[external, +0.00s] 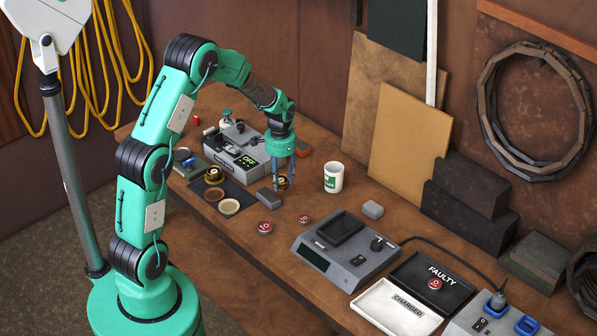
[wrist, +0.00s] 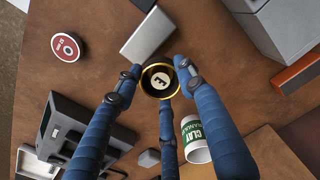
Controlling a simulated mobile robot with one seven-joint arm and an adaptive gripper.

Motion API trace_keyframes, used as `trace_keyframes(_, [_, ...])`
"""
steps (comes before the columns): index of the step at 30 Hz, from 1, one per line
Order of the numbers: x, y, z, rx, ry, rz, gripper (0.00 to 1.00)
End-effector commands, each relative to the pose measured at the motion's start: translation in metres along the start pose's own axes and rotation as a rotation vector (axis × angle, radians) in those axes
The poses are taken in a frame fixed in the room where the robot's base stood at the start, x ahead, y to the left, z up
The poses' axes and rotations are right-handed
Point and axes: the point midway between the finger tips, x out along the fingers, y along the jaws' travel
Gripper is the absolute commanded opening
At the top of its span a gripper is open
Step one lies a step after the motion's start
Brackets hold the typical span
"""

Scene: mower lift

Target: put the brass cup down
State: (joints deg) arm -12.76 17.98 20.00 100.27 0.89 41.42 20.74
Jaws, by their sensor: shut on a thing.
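The brass cup (wrist: 160,93) is a small dark cup with a gold rim, and a pale disc with a dark mark shows inside it. My gripper (wrist: 160,82) has blue fingers and is shut on this cup, with fingertips around its rim. In the external view the brass cup (external: 283,184) shows below my gripper (external: 282,177), partly hidden by the fingers. It is at or just above the wooden bench (external: 335,208); I cannot tell whether it touches.
A grey block (external: 268,198) is close beside the held cup. A white mug (external: 333,177) stands to the right. Red discs (external: 265,227) lie in front. A grey device reading OFF (external: 235,146) is behind left, a charger (external: 342,250) front right, and a FAULTY tray (external: 432,283) beyond.

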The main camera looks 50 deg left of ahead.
Motion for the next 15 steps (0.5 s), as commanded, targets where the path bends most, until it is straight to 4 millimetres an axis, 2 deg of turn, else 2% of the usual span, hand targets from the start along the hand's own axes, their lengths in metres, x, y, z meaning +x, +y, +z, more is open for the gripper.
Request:
trace_keyframes(6, [0.002, 0.009, -0.019, 0.017, 0.000, 0.000, 0.13])
trace_keyframes(15, [0.002, 0.011, -0.021, 0.019, 0.000, 0.000, 0.13])
